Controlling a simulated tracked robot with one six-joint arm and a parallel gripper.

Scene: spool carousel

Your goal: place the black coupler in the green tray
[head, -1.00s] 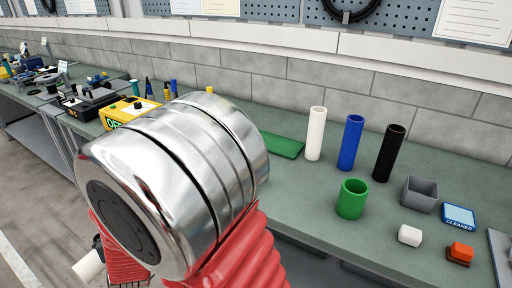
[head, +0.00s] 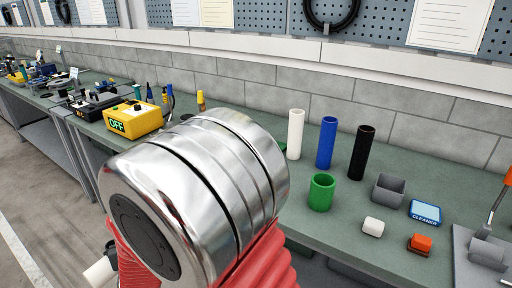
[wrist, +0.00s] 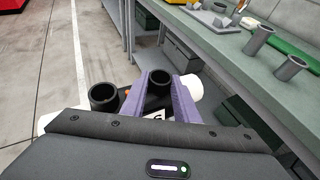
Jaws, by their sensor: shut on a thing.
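My gripper (wrist: 161,97) has its two purple fingers closed on a black hollow cylinder, which I take to be the black coupler (wrist: 158,79); its open end shows between them. It is held clear of the bench, over the floor beside it. The green tray (wrist: 292,48) lies flat on the bench in the upper right of the wrist view, partly cut off by the picture edge and well apart from my gripper.
White (head: 296,134), blue (head: 327,143) and black (head: 362,153) tubes stand on the bench. Another black cylinder (wrist: 103,97) is left of my gripper. The bench edge (wrist: 232,84) is close.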

